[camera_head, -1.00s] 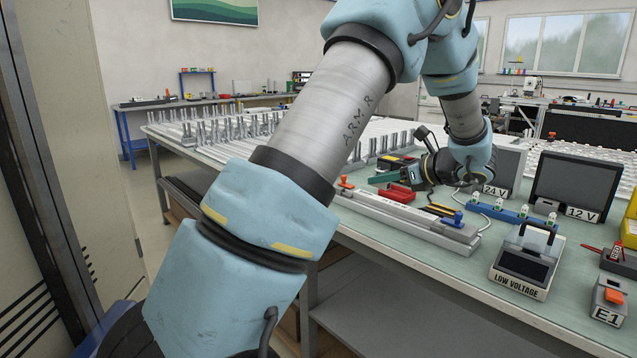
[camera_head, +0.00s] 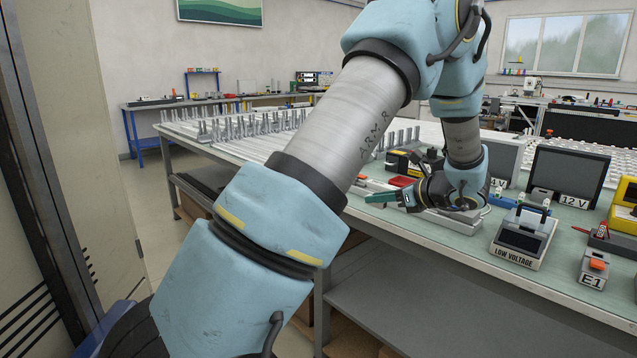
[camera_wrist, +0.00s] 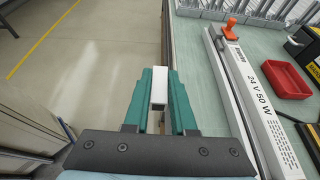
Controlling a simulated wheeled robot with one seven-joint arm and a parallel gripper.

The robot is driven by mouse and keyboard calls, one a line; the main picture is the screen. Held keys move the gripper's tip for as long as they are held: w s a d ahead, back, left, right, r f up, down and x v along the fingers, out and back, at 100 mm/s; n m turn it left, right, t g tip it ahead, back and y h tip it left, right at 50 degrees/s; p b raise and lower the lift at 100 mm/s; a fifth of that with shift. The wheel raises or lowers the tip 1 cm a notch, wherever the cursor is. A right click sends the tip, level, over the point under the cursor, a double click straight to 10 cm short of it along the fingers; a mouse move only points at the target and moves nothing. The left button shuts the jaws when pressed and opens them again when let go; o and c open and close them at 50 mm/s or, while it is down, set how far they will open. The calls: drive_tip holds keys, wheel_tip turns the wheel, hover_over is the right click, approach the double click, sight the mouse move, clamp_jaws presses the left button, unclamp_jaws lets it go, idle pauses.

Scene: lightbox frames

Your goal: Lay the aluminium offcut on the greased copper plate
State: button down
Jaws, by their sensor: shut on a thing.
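My gripper (camera_wrist: 159,90) has green fingers and is shut on a small pale metal block, which looks like the aluminium offcut (camera_wrist: 158,84). The block sits between the fingertips in the wrist view. In the head view my gripper (camera_head: 382,198) is at the table's front edge, pointing left, and the block cannot be made out there. In the wrist view the fingers lie just left of the table edge, with floor seen beyond them. I cannot make out a greased copper plate in either view.
A long pale rail unit (camera_wrist: 246,95) marked "24 V 50 W" lies along the table edge, right of my gripper. A red tray (camera_wrist: 286,80) is beyond it. A "LOW VOLTAGE" box (camera_head: 522,238) and a 12 V panel (camera_head: 569,178) stand farther right on the green tabletop (camera_head: 480,240).

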drive_tip(key=s+a+f+m+h+p, duration=0.1)
drive_tip(key=s+a+f, duration=0.2)
drive_tip(key=f, duration=0.8)
drive_tip(key=s+a+f+t, duration=0.1)
drive_tip(key=s+a+f, duration=0.25)
drive_tip(key=f, duration=0.65)
drive_tip(key=s+a+f+m+h+p, duration=0.1)
drive_tip(key=s+a+f, duration=0.25)
drive_tip(key=f, duration=0.75)
drive_tip(key=w+a+r+m+t+h, duration=0.25)
drive_tip(key=w+a, duration=0.25)
drive_tip(key=a, duration=0.5)
drive_tip(key=w+a+r+m+h+p, duration=0.1)
drive_tip(key=w+a+r+m+h, duration=0.1)
drive_tip(key=r, duration=0.3)
drive_tip(key=w+a+r+m+h, duration=0.2)
drive_tip(key=a+r, duration=0.1)
drive_tip(key=r, duration=0.2)
drive_tip(key=s+f, duration=0.3)
drive_tip(key=s, duration=0.6)
drive_tip(key=shift+s+d+h, duration=0.15)
drive_tip(key=shift+s+h, duration=0.2)
